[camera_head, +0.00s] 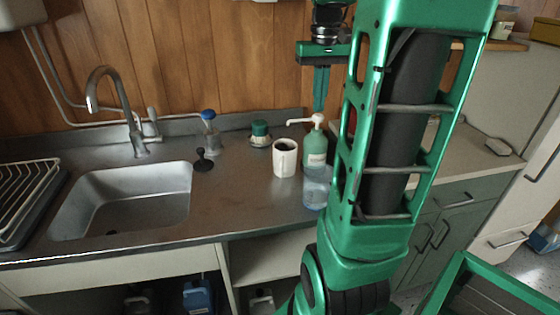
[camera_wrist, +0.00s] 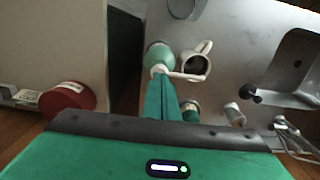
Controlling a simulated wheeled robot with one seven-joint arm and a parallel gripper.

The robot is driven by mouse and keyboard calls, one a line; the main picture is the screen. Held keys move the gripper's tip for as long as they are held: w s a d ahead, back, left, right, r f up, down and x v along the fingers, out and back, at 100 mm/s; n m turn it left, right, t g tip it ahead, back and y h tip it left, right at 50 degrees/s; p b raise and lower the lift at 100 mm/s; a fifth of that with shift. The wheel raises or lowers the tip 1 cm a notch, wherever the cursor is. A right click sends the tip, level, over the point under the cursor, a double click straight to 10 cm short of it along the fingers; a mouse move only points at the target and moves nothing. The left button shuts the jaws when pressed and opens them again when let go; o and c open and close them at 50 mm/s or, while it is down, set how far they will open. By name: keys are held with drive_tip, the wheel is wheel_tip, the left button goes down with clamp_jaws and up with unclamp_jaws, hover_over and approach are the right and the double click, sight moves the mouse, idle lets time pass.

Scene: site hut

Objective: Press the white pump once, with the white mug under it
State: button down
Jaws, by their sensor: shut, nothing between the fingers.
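The white pump (camera_head: 317,119) tops a green bottle (camera_head: 315,150) on the counter, its spout reaching left. The pump head (camera_wrist: 160,70) and spout also show in the wrist view. The white mug (camera_head: 285,159) stands upright left of the bottle, with a dark inside. In the wrist view the spout's end overlaps the edge of the mug (camera_wrist: 207,50), so the mug looks to be under or very near it. My gripper (camera_head: 319,107) is shut and empty, pointing down just above the pump head. The fingertips (camera_wrist: 160,80) appear beside the pump head; contact cannot be told.
A clear bluish container (camera_head: 317,187) stands in front of the bottle. A green-lidded pot (camera_head: 260,133), a blue-topped item (camera_head: 209,125) and a black stopper (camera_head: 203,162) are to the left. Beyond are the sink (camera_head: 125,195), tap (camera_head: 105,90) and dish rack (camera_head: 28,195). A red round object (camera_wrist: 68,98) shows in the wrist view.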

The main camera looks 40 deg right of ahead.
wheel_tip(320, 180, up, 6)
idle(0.8)
idle(0.4)
